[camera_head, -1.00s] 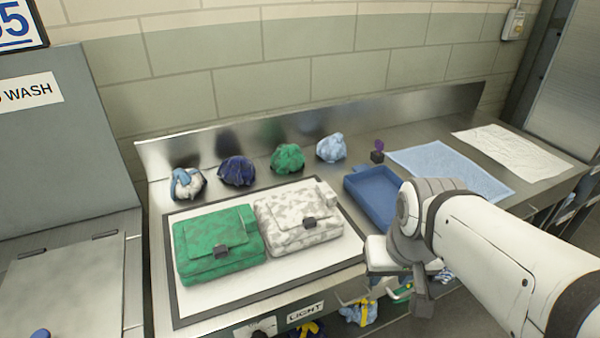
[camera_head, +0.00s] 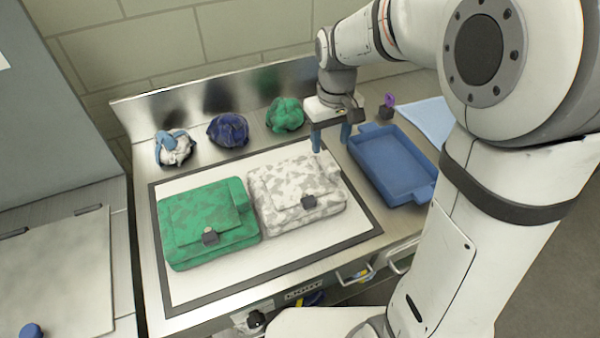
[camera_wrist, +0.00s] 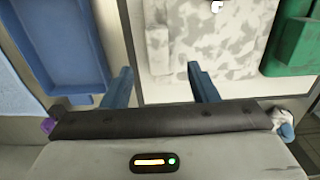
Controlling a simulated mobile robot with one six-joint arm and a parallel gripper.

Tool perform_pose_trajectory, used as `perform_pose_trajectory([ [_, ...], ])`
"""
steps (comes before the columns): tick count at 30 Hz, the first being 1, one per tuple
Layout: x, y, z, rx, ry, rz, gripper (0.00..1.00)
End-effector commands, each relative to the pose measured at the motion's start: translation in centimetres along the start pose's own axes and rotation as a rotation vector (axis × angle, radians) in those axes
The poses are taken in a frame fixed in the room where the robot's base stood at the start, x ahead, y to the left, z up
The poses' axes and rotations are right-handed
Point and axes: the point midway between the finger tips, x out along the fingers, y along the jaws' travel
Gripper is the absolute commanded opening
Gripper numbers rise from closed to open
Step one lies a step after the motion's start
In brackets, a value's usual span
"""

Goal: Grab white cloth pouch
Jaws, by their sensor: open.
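The white cloth pouch (camera_head: 291,187), mottled grey with a dark buckle, lies flat on the white mat, right of the green pouch (camera_head: 203,218). My gripper (camera_head: 332,139) points down just beyond the white pouch's far right corner, apart from it, with its blue fingers spread and nothing between them. In the wrist view the white pouch (camera_wrist: 205,35) lies ahead of the fingers, and my gripper (camera_wrist: 160,85) is open. The green pouch shows at the right there (camera_wrist: 297,40).
A blue tray (camera_head: 432,191) stands right of the mat (camera_head: 190,290). Crumpled white-blue (camera_head: 174,148), navy (camera_head: 228,130) and green (camera_head: 285,114) cloth bundles line the back of the counter, below a metal backsplash. A light blue cloth (camera_head: 428,118) lies at the right.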

Motion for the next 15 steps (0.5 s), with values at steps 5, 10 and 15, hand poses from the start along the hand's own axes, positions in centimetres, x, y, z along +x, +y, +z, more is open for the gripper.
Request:
perform_pose_trajectory([
  [5,2.1,0.5,0.1,0.013,-0.004,-0.001,0.54],
  [10,4.4,0.6,-0.1,0.019,-0.006,-0.001,0.54],
  [15,6.6,0.8,-0.2,0.023,-0.003,-0.001,0.54],
])
